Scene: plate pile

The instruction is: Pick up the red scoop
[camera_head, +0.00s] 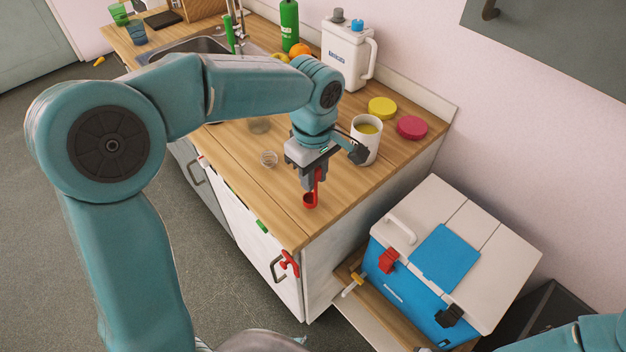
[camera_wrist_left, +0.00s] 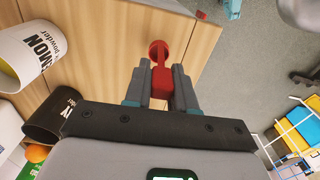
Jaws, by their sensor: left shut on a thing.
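The red scoop (camera_head: 310,200) hangs from my left gripper (camera_head: 313,183), its bowl low over or on the wooden counter near the front edge; I cannot tell whether it touches. In the left wrist view the scoop (camera_wrist_left: 161,84) sits between the two fingers of the left gripper (camera_wrist_left: 161,80), which are shut on its handle, with the round bowl beyond the fingertips. My right gripper is not in view; only a bit of teal arm shows at the lower right of the head view.
A white mug-like container (camera_head: 366,143) with yellow contents stands right behind the gripper. Yellow (camera_head: 382,108) and red (camera_head: 411,127) lids lie to its right. A blue-and-white cooler (camera_head: 455,255) sits below, right of the counter.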

